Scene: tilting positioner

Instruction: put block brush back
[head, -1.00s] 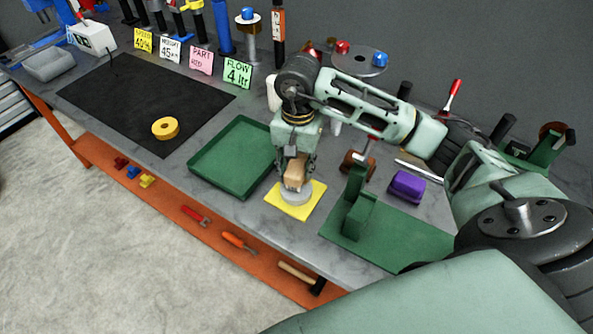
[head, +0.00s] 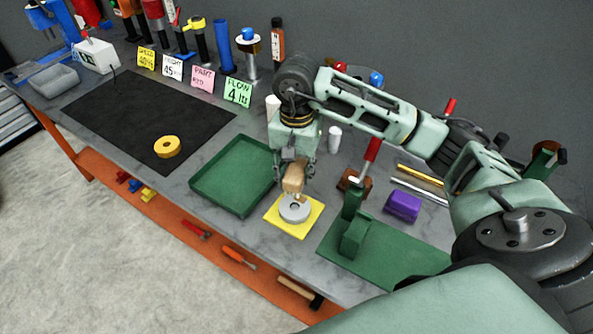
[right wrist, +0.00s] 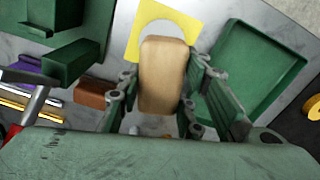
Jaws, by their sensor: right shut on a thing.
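The block brush (head: 294,180) is a light wooden block. My right gripper (head: 296,166) is shut on it, pointing down, and holds it just above a grey ring-shaped disc (head: 295,211) on a yellow mat (head: 281,223). In the right wrist view the brush (right wrist: 163,80) sits between the two fingers of the gripper (right wrist: 155,103) and hides part of the disc (right wrist: 157,29). The bristle side is hard to make out. My left gripper is not in view.
A green tray (head: 203,187) stands left of the yellow mat. A green fixture (head: 388,258), a purple block (head: 402,206) and a red-handled tool (head: 372,150) are to the right. A yellow ring (head: 167,147) lies on the black mat (head: 120,110), which has free room.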

